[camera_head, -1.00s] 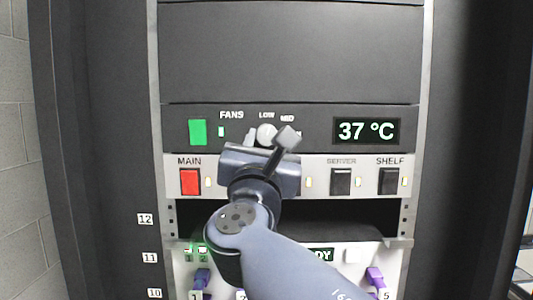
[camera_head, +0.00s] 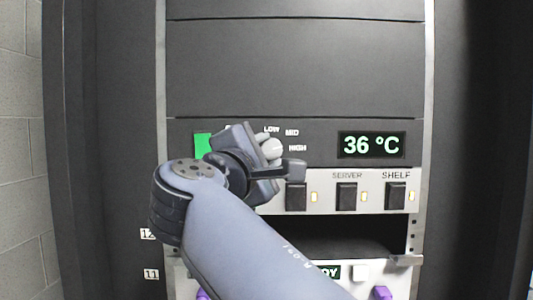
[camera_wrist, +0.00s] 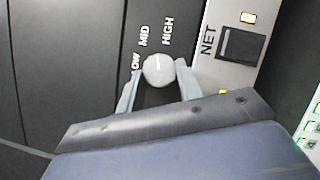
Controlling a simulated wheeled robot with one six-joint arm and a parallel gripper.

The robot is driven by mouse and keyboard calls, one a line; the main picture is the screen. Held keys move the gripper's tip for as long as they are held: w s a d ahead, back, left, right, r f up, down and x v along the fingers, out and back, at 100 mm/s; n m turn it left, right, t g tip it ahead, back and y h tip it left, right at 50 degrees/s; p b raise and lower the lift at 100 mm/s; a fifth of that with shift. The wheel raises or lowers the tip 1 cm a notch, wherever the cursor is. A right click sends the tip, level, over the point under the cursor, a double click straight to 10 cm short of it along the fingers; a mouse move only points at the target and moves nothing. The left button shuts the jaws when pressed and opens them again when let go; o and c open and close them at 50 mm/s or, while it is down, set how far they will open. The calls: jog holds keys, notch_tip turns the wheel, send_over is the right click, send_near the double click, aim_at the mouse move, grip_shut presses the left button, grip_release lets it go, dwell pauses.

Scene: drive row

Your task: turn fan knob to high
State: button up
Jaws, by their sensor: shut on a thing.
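The pale round fan knob (camera_head: 271,149) sits on the dark fan panel (camera_head: 323,129), with LOW, MID and HIGH printed around it. In the wrist view, the knob (camera_wrist: 158,70) lies between the two grey fingers of my gripper (camera_wrist: 158,80), which is shut on it. A short light mark on the knob points toward the gap between MID and HIGH; I cannot tell exactly which it favours. In the head view, my gripper (camera_head: 262,155) is tilted and its body hides part of the panel left of the knob.
A display (camera_head: 371,145) right of the knob reads 36 °C. A green square (camera_head: 202,145) is partly hidden at left. Below are dark rocker switches, including SERVER (camera_head: 346,197) and SHELF (camera_head: 396,197), close under my wrist. A dark open slot lies lower.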

jog(key=shift+r+m+g+p, duration=0.1)
jog(key=shift+m+g+p, duration=0.4)
jog(key=shift+m, duration=1.1)
jog(key=o, duration=1)
jog(key=shift+s, duration=0.1)
jog(key=b+v, duration=0.2)
jog(key=v, duration=0.8)
jog(key=shift+s+a+r, duration=0.15)
jog(key=shift+s, duration=0.15)
jog(key=shift+w, duration=0.15)
jog(key=p+x, duration=0.1)
jog(key=x, duration=0.9)
jog(key=shift+w+p, duration=0.3)
jog(key=shift+p, duration=0.05)
